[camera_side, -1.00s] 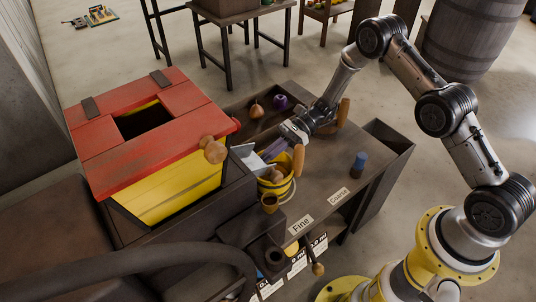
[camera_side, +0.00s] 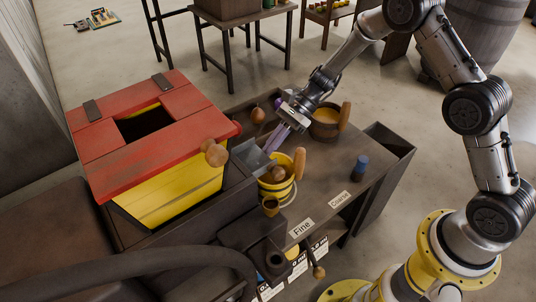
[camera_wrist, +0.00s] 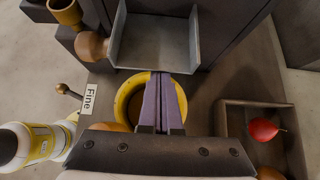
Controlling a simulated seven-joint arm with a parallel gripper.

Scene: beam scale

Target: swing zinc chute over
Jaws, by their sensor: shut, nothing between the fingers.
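The zinc chute (camera_side: 258,160) is a grey metal trough at the right side of the red-and-yellow box. In the wrist view the chute (camera_wrist: 153,42) has two upright side walls, and its open end lies at the rim of the yellow bucket (camera_side: 276,190). My gripper (camera_side: 270,150) is shut and empty, its purple fingers pointing down close to the chute. The fingers hide part of the bucket (camera_wrist: 122,103).
A second round container (camera_side: 325,128) stands behind and right of the bucket, near the "Coarse" label (camera_side: 339,200). The "Fine" label (camera_side: 301,228) is at the front. A blue-topped cylinder (camera_side: 361,165) stands right. A dark tray (camera_wrist: 290,150) holds a red round item (camera_wrist: 264,130).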

